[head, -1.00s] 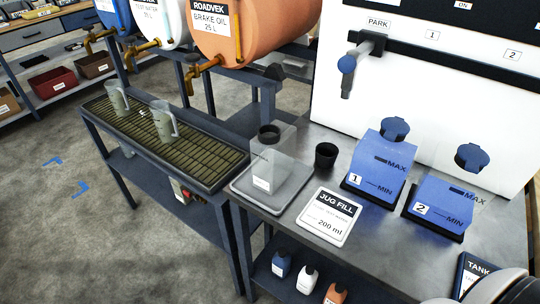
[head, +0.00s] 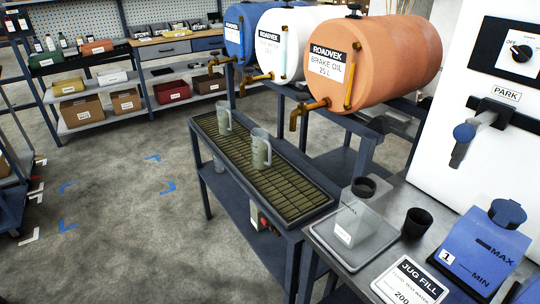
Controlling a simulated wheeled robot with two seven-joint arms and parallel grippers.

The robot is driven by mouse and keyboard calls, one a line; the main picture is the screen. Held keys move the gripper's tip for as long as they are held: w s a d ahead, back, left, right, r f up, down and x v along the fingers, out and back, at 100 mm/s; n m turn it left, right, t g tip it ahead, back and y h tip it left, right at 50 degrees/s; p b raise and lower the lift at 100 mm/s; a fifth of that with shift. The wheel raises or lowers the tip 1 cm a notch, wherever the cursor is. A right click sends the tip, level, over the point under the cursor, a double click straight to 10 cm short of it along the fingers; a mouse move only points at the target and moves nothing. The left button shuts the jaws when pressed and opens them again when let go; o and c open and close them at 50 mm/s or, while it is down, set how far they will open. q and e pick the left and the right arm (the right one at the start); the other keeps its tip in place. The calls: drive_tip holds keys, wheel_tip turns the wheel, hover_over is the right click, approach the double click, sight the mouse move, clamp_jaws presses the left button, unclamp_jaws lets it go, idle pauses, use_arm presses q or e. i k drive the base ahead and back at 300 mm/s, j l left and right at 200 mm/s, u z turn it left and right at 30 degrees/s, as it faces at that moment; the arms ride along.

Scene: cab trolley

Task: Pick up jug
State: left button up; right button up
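Two grey-green jugs with handles stand upright on the slatted drip tray of the bench. A clear box-shaped vessel with a black neck (head: 362,211) sits on a grey plate on the right-hand bench. Neither of my grippers shows in the head view.
Blue, white and orange barrels (head: 383,62) with brass taps lie on a rack behind the tray (head: 290,198). A JUG FILL sign (head: 410,281), a black cup (head: 417,223) and a blue tank marked 1 (head: 482,252) stand at right. The floor (head: 110,220) at left is clear.

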sight(261, 147)
drive_tip(key=i+j, duration=0.2)
drive_tip(key=j, duration=0.2)
drive_tip(key=i+j+z, duration=0.1)
drive_tip(key=i+j, duration=0.35)
drive_tip(key=j, duration=0.35)
